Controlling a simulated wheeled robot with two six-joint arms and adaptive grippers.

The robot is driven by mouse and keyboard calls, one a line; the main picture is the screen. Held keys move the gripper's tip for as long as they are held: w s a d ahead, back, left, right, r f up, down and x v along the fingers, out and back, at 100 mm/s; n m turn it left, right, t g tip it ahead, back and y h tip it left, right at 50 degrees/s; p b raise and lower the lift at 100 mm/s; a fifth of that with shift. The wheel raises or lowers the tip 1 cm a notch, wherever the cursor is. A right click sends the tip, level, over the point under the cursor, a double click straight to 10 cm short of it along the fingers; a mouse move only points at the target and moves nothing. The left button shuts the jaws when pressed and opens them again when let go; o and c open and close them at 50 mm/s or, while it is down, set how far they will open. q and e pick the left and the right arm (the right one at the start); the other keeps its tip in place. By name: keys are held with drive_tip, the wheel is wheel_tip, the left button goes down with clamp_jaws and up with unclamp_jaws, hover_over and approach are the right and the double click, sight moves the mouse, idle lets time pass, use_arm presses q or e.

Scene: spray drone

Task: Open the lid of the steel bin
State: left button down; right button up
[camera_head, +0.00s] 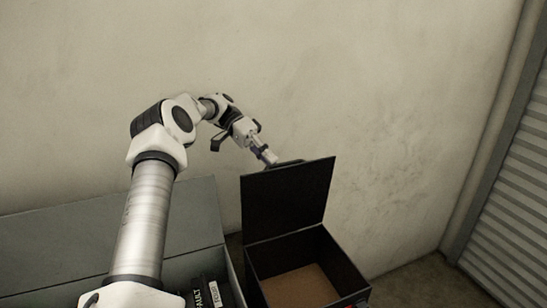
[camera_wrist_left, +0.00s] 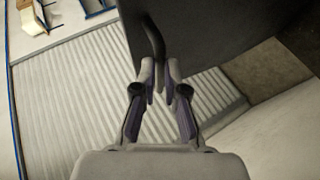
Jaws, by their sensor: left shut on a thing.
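The dark steel bin (camera_head: 335,258) stands at the lower middle of the head view. Its lid (camera_head: 286,205) is raised about upright, and the bin is open with a brown floor (camera_head: 300,287) inside. My left gripper (camera_head: 266,156) is at the lid's top edge, shut on the dark handle (camera_head: 288,163). In the left wrist view the gripper's fingers (camera_wrist_left: 162,80) close around the end of the curved handle (camera_wrist_left: 154,35), with the lid (camera_wrist_left: 205,30) behind it. My right gripper is not in view.
A grey bin (camera_head: 232,280) with its lid (camera_head: 110,235) raised stands to the left, holding dark boxes (camera_head: 212,292) with white lettering. A plain wall (camera_head: 330,80) is close behind, and a ribbed shutter (camera_head: 515,200) is at the right. Bare floor (camera_head: 430,285) lies right of the dark bin.

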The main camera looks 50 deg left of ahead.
use_arm(q)
drive_tip(key=shift+s+a+f, duration=0.15)
drive_tip(key=shift+s+f, duration=0.05)
drive_tip(key=shift+f, duration=0.8)
drive_tip(key=c, duration=1.2)
unclamp_jaws()
drive_tip(key=shift+w+a+f, duration=0.1)
drive_tip(key=shift+w+f, duration=0.05)
drive_tip(key=shift+w, duration=0.05)
drive_tip(key=shift+w+a, duration=0.15)
drive_tip(key=shift+a, duration=0.15)
wheel_tip(320, 180, up, 10)
drive_tip(key=shift+r, duration=0.2)
drive_tip(key=shift+w+a+f, duration=0.1)
